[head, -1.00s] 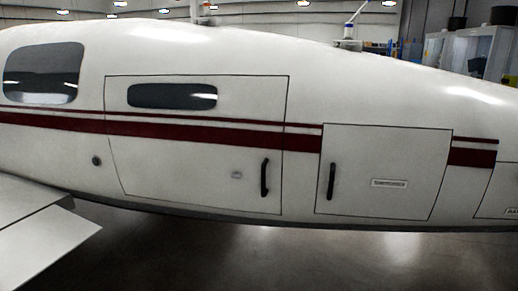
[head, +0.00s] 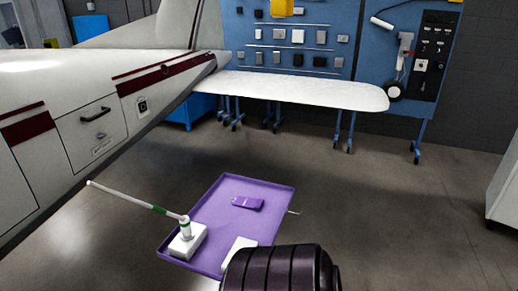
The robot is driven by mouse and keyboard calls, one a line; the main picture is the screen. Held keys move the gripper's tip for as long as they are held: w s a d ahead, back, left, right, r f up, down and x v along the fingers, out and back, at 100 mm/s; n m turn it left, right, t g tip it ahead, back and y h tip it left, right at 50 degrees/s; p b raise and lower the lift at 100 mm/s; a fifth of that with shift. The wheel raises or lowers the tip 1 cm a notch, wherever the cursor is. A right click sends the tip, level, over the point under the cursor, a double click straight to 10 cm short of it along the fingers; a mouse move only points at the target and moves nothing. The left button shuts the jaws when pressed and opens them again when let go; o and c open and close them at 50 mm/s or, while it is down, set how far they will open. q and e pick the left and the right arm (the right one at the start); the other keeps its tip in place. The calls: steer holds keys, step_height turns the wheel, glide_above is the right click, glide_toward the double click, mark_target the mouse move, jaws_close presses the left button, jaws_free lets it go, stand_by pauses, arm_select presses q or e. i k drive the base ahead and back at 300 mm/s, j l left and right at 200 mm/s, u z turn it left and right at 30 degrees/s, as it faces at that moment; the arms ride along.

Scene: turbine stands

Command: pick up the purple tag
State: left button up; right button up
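The purple tag (head: 248,203) lies flat on a purple tray (head: 224,193), towards its far side. It is a small oblong piece with a paler left end, close in colour to the tray. Neither of my grippers shows in the head view. A dark ribbed rounded shape at the bottom edge hides the tray's near right part; I cannot tell whether it is part of me.
A white block with a green-banded white rod (head: 187,236) sits at the tray's left edge. Another white block (head: 238,246) lies at the near edge. The aircraft (head: 62,130) stands left. Grey floor (head: 400,220) is clear to the right.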

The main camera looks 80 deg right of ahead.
mark_target(257, 205)
steer(key=z, duration=2.45)
steer(key=i+l+u, duration=0.15)
steer(key=i+l, duration=0.2)
steer(key=l, duration=0.15)
